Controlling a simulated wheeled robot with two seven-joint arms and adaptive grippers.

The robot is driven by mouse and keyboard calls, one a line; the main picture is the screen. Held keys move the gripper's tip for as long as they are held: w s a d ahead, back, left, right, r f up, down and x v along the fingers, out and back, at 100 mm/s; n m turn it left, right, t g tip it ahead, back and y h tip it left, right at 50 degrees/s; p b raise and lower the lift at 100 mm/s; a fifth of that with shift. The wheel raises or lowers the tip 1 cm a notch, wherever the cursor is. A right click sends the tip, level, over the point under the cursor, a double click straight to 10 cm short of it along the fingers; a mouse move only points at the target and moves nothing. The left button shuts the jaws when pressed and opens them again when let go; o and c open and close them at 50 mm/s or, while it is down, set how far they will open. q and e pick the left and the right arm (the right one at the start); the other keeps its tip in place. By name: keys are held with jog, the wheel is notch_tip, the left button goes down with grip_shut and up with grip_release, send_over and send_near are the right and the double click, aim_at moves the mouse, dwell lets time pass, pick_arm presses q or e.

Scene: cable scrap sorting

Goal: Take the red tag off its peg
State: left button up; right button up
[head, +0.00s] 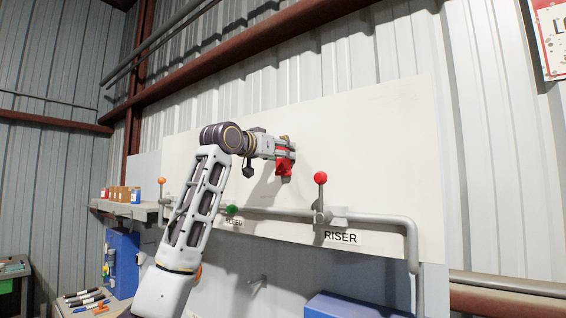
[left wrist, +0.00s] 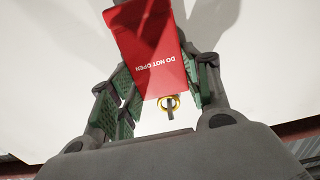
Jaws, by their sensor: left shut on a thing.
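The red tag (head: 283,167) is up at the white wall panel in the head view. In the left wrist view the red tag (left wrist: 152,48) shows "DO NOT OPEN" lettering, upside down. A brass ring (left wrist: 163,101) sits at the tag's lettered end, with a short grey peg (left wrist: 171,110) showing through it; I cannot tell how far along the peg it sits. My left gripper (head: 285,150) is shut on the red tag, its green-padded fingers on both sides of it. The peg is hidden behind the gripper in the head view. My right gripper is not in view.
A grey pipe (head: 380,217) runs below the tag, with a red-knobbed valve lever (head: 320,179) above the "RISER" label and a green knob (head: 231,210). A shelf (head: 130,206) with small boxes stands at left. The white panel (head: 390,130) right of the gripper is clear.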

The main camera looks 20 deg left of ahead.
pick_arm(q)
jog(key=shift+r+b, duration=0.3)
jog(key=shift+b, duration=0.1)
jog(key=b+v, duration=0.5)
jog(key=v, duration=1.3)
jog(key=shift+b, duration=0.35)
